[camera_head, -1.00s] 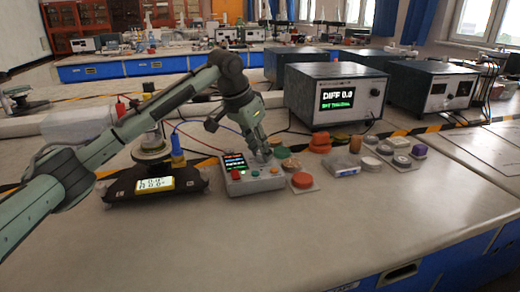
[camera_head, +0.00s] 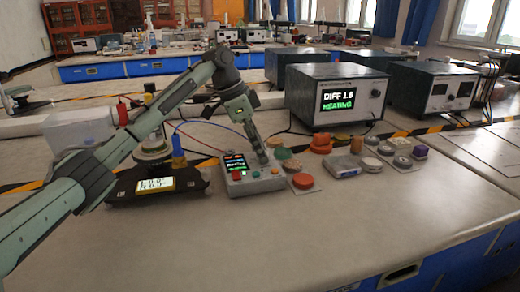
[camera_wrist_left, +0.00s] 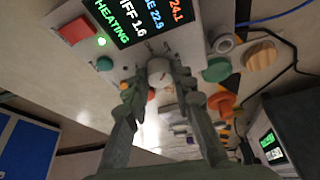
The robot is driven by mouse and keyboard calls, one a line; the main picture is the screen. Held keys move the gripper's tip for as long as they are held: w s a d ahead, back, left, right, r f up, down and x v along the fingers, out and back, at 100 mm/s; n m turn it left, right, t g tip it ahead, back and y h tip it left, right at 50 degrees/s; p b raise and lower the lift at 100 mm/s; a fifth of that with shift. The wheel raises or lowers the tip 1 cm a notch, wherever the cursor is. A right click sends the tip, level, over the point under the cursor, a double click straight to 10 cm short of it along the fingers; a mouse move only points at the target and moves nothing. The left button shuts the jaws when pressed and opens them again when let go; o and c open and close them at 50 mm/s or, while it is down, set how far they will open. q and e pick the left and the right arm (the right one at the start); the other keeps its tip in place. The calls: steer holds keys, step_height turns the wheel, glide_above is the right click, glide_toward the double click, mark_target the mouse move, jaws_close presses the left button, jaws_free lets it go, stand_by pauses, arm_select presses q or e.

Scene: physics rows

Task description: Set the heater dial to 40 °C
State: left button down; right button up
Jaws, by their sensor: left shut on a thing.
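The heater control box (camera_head: 240,187) is a pale box on the bench with a small screen, a red button and small coloured knobs. Its screen (camera_wrist_left: 135,15) reads HEATING, DIFF 1.6 and, partly cut off, 22.9 and 24.1 in the left wrist view. The dial (camera_wrist_left: 160,71) is a round pale knob below the screen. My left gripper (camera_head: 264,159) reaches down to the box's right part. In the left wrist view its fingers (camera_wrist_left: 162,78) are shut on the dial, one on each side. The dial's scale marks are not readable. My right gripper is not in view.
A black device with a yellow display (camera_head: 154,184) stands left of the box. Several coloured discs (camera_head: 304,181) lie close to its right. The front bench is clear.

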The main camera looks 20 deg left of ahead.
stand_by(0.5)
arm_select(q)
steer(key=c, duration=1.3)
jaws_free()
steer(key=v, duration=1.2)
